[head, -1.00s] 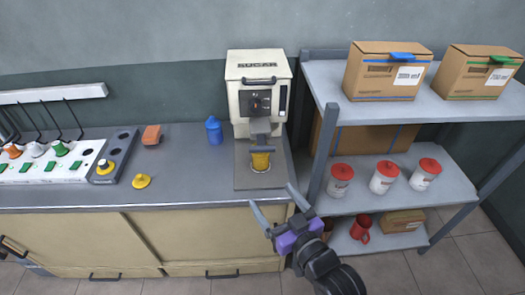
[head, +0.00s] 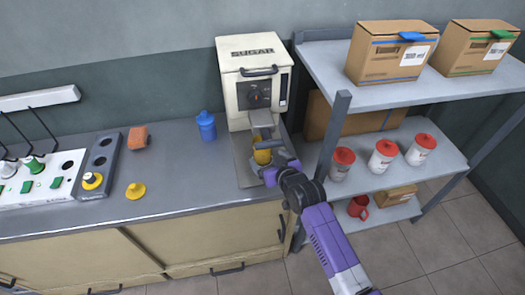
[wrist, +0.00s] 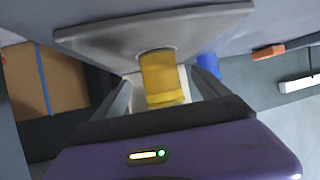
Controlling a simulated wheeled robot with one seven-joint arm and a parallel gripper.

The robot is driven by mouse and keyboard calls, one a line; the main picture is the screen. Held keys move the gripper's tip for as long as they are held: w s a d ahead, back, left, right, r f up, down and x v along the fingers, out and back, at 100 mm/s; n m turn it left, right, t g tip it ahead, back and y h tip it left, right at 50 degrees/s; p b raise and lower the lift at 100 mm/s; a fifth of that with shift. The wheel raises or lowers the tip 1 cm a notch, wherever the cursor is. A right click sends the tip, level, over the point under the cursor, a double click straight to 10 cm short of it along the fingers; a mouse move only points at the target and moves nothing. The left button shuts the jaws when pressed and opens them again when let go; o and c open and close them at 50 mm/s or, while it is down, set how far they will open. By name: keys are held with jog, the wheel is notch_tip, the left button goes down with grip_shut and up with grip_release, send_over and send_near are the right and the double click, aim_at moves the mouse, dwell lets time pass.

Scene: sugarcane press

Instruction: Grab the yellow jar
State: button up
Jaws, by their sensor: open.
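The yellow jar (head: 262,152) stands under the spout of the white sugar machine (head: 250,80), on its metal base plate (head: 243,172). In the wrist view the yellow jar (wrist: 158,78) shows between my two fingers, near their tips. My gripper (head: 264,163) is at the jar, its fingers mostly hidden by the wrist and arm in the head view. In the wrist view my gripper (wrist: 160,85) is open, with a finger on each side of the jar and visible gaps. A yellow lid (head: 135,191) lies on the counter to the left.
A blue bottle (head: 206,126) and an orange-brown block (head: 138,138) stand on the counter left of the machine. A metal shelf (head: 330,150) with cartons and red-lidded white jars (head: 384,156) is close on the right. The counter front is clear.

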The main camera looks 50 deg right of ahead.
jog(key=shift+r+p+x, duration=0.2)
jog(key=shift+p+x, duration=0.35)
jog(key=shift+x, duration=2.45)
jog(key=shift+d, duration=0.1)
grip_shut()
jog(key=shift+r, duration=0.15)
